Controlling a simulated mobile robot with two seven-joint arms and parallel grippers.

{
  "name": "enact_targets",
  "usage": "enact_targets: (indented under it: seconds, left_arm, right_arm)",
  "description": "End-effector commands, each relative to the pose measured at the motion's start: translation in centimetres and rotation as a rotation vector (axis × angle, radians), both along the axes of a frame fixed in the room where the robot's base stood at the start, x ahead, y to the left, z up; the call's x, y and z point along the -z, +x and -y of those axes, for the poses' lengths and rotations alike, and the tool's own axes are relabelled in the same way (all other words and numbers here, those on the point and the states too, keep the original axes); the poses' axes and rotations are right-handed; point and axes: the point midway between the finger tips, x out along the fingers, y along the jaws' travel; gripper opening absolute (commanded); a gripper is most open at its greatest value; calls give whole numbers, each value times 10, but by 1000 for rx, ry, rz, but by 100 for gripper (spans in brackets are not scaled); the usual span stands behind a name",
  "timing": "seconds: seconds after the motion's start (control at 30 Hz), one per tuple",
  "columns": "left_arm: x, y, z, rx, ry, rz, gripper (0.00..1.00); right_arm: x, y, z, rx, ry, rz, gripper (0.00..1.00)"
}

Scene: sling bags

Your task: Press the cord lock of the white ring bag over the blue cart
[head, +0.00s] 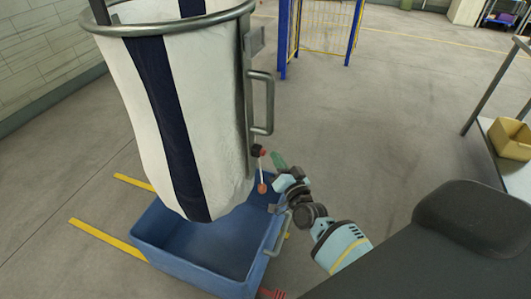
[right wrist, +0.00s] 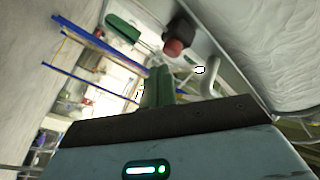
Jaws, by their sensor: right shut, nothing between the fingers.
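The white ring bag (head: 115,80), with a dark blue stripe, hangs from a metal ring; its white cloth also fills the upper right of the right wrist view (right wrist: 260,40). Its bottom hangs over the blue cart (head: 165,252). The black cord lock with a red button (head: 258,150) is at the bag's right side, above a cord with a red end (head: 262,188). In the right wrist view the lock (right wrist: 177,38) is beyond the fingertips, apart from them. My right gripper (head: 279,162) is shut and empty, just right of the lock. My left gripper is not in view.
A metal handle (head: 268,103) sticks out from the bag's frame above the lock. A table with a yellow bin (head: 510,138) stands at the right. A blue-framed rack (head: 320,30) is behind. The floor between is clear.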

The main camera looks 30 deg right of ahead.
Motion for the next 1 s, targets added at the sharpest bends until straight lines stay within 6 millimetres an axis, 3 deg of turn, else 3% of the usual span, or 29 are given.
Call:
enact_targets:
  seconds: [1.0]
  left_arm:
    - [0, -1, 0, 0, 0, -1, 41]
  right_arm:
    - [0, 8, -7, 0, 0, 0, 0]
